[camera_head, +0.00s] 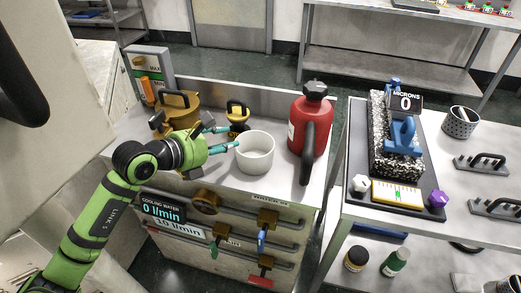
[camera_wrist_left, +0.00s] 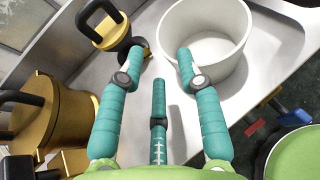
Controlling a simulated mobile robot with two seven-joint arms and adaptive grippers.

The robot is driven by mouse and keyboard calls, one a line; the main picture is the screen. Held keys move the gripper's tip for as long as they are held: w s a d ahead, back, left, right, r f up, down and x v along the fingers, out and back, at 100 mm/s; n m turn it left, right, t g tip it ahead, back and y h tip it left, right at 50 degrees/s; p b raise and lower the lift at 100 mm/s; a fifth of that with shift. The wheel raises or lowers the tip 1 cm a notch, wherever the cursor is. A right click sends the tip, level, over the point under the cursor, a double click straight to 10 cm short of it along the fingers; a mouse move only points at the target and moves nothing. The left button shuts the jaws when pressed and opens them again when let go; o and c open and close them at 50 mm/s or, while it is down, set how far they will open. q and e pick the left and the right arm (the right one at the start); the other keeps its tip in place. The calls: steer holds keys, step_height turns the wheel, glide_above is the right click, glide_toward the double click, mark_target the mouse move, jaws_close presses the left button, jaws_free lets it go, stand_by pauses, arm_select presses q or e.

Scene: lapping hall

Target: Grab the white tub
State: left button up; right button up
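The white tub (camera_head: 255,152) stands upright and open-topped on the grey bench top, left of the red can. It also shows at the top of the left wrist view (camera_wrist_left: 205,45). My left gripper (camera_head: 231,137) has teal fingers and comes in from the left, just beside the tub. Its fingers are spread with nothing held between them. In the left wrist view my left gripper (camera_wrist_left: 160,65) has one finger overlapping the tub's near left wall; I cannot tell whether it touches. My right gripper is not in view.
A red can (camera_head: 308,125) with a black handle stands close right of the tub. A brass pot (camera_head: 178,110) and a small brass piece (camera_head: 238,110) stand left and behind. Valves (camera_head: 205,200) line the bench front. A second table (camera_head: 450,230) is at right.

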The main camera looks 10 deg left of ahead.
mark_target(255, 153)
arm_select(q)
steer(key=shift+x, duration=2.35)
steer(key=shift+w+d, duration=0.2)
steer(key=shift+d, duration=0.05)
steer(key=shift+f, duration=0.1)
steer(key=shift+c, duration=0.8)
jaws_close()
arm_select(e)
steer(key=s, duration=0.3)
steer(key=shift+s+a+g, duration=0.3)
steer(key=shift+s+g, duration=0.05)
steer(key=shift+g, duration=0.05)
